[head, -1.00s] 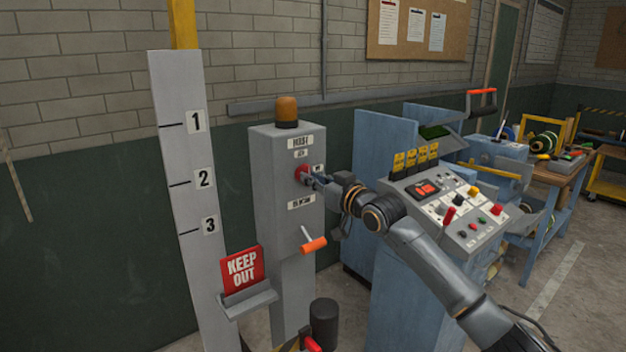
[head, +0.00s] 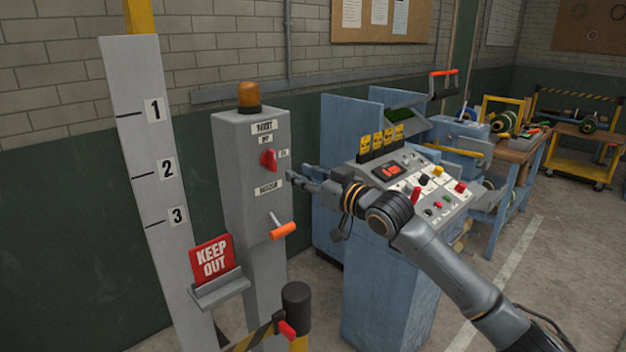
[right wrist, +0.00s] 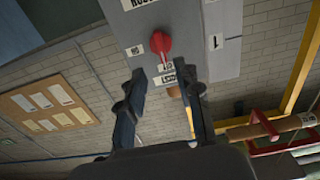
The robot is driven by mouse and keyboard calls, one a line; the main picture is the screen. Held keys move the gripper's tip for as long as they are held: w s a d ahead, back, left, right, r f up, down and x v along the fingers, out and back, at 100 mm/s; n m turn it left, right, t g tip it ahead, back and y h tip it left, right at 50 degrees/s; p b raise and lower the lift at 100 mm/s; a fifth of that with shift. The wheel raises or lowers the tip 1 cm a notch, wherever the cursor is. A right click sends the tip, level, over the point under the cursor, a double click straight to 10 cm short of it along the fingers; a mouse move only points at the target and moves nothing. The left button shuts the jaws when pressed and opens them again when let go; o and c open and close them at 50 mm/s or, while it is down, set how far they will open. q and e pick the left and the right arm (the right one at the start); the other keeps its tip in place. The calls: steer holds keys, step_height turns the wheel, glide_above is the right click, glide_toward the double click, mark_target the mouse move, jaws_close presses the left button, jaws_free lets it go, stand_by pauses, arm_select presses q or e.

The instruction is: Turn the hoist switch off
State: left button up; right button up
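The hoist switch (head: 268,160) is a red knob on the front of the grey hoist box (head: 235,175), under a hoist label. In the right wrist view, which is upside down, the knob (right wrist: 161,43) has a pale pointer line toward the small label on the lamp side, the upper one in the head view. I cannot read that label surely. A second small label is on its right in the head view. My right gripper (head: 290,177) is open and empty, apart from the knob, to its lower right. The knob shows beyond its spread fingers (right wrist: 163,85). My left gripper is out of view.
An orange lamp (head: 249,97) tops the box, and an orange-handled lever (head: 283,230) sticks out below the switch. A keep-out sign (head: 211,258) and numbered post (head: 150,180) stand left. A blue control console (head: 385,290) stands right, close behind my right arm.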

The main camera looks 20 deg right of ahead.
steer(key=shift+v, duration=1.55)
